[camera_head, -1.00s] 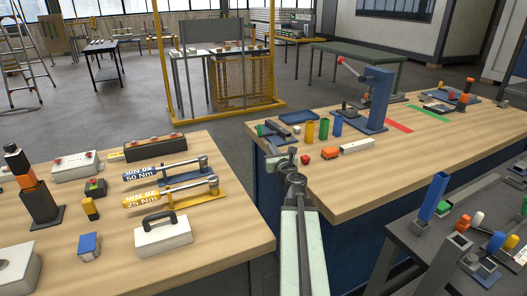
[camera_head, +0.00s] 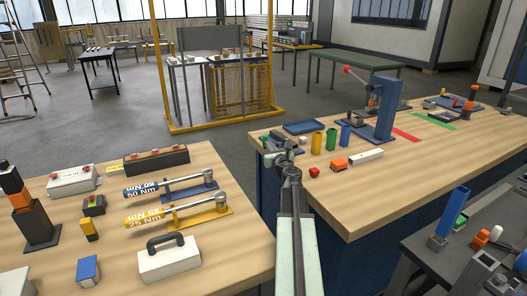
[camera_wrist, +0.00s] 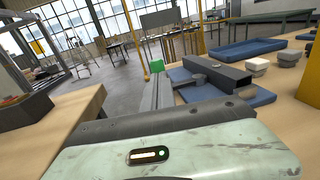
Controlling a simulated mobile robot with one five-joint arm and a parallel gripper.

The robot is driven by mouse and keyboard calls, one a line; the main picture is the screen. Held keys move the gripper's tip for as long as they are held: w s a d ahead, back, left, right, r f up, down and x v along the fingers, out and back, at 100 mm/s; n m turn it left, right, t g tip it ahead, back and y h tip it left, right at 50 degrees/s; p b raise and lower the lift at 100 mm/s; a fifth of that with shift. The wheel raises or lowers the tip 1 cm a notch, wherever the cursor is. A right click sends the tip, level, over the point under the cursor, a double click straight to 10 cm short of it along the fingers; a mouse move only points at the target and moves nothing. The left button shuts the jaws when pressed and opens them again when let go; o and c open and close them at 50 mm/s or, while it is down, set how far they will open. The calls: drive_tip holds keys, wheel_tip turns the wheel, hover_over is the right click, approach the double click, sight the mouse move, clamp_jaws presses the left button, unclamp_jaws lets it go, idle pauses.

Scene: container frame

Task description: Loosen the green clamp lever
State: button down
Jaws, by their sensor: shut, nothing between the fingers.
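The green clamp lever shows in the wrist view as a green grip (camera_wrist: 155,64) on an upright grey bar. It stands beside a dark clamp body (camera_wrist: 222,72) on a blue base, near the bench's left corner. In the head view my gripper (camera_head: 285,147) is in front of the clamp (camera_head: 272,141) and partly covers it; the lever is too small to make out clearly there. My gripper is shut and empty. Its fingertips are not clear in the wrist view, so I cannot tell whether they touch the lever.
A blue tray (camera_head: 304,127), yellow cup (camera_head: 317,142), green cup (camera_head: 331,139) and red piece (camera_head: 314,171) lie right of my gripper. A blue press (camera_head: 386,107) stands farther right. The left bench (camera_head: 225,265) holds torque wrenches. A floor gap separates the benches.

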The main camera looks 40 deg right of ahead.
drive_tip(key=shift+w+d+r, duration=0.1)
drive_tip(key=shift+w+d, duration=0.05)
drive_tip(key=shift+w, duration=0.35)
drive_tip(key=shift+w, duration=0.1)
drive_tip(key=shift+h, duration=0.3)
